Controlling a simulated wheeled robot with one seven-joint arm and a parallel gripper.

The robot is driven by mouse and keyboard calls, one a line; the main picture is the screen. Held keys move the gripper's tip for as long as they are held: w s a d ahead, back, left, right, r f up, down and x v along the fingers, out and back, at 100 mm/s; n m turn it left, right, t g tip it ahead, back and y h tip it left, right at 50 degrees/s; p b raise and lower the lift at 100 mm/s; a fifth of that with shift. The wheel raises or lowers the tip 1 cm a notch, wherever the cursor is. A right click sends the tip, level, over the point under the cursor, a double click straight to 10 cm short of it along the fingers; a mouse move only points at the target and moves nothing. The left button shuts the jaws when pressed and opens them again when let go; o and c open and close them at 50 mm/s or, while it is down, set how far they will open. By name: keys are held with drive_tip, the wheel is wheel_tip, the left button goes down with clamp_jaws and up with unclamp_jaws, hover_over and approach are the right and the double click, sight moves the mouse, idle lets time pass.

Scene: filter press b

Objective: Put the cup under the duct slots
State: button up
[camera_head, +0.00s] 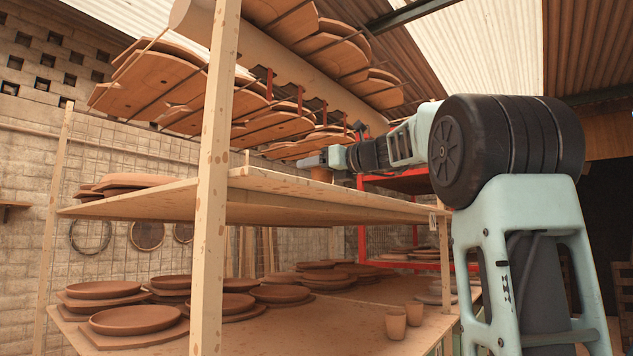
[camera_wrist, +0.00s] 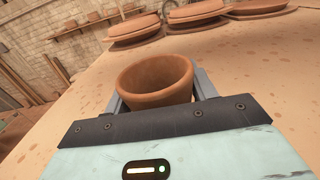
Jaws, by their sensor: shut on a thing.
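My gripper (camera_head: 312,162) reaches in from the right above the upper shelf in the head view. It is shut on a brown clay cup (camera_wrist: 155,78). In the wrist view the cup stands between the two grey fingers, its open rim up, tilted in the picture. In the head view only a small part of the cup (camera_head: 321,174) shows under the gripper. I cannot tell whether its base touches the board. A pale round duct (camera_head: 258,50) runs overhead, with a row of small red and dark pieces along its lower side. Its slots are not clearly seen.
The upper shelf board (camera_head: 290,204) is mostly bare, with stacked clay plates (camera_head: 130,182) at its left. A wooden post (camera_head: 213,200) stands in front. Boards hang low on both sides of the duct. Two more cups (camera_head: 395,324) and several plates are on the lower shelf.

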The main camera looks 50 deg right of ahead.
drive_tip(key=shift+f+p, duration=0.3)
drive_tip(key=shift+f, duration=1.45)
drive_tip(key=shift+f, duration=0.2)
drive_tip(key=o, duration=1)
drive_tip(key=shift+r, duration=0.1)
